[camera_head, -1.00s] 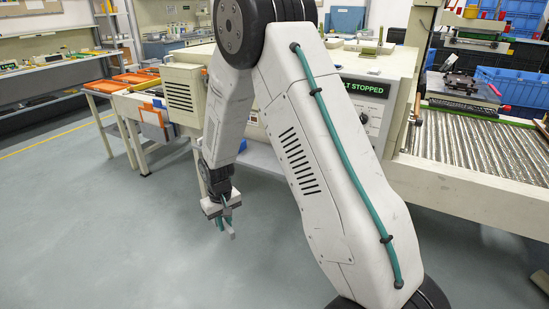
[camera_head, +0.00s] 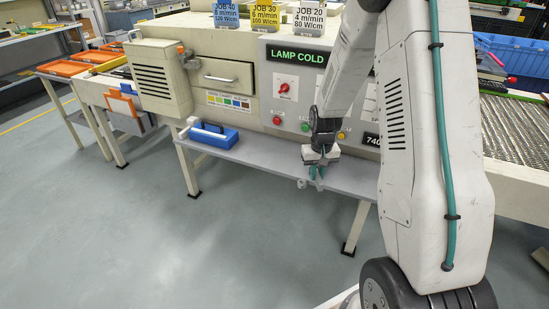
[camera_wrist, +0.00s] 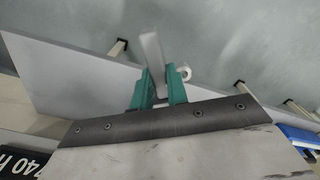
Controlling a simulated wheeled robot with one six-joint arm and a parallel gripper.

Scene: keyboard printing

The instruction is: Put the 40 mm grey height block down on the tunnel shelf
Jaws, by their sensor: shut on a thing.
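My gripper (camera_head: 317,173) is over the right part of the grey tunnel shelf (camera_head: 262,154), close to its front edge. Its teal fingers (camera_wrist: 160,88) are shut on the grey height block (camera_wrist: 151,50), a slim light grey bar that sticks out beyond the fingertips. In the wrist view the shelf (camera_wrist: 70,72) lies behind the fingers, and the block's far end overlaps the floor past the shelf edge. In the head view the block is small and blends with the shelf. I cannot tell whether it touches the shelf.
A small pale ring-shaped thing (camera_wrist: 185,73) is at the shelf edge beside the fingers. A blue box (camera_head: 213,138) sits at the shelf's left end. The machine front with its "LAMP COLD" sign (camera_head: 297,57) rises behind. The shelf's middle is clear.

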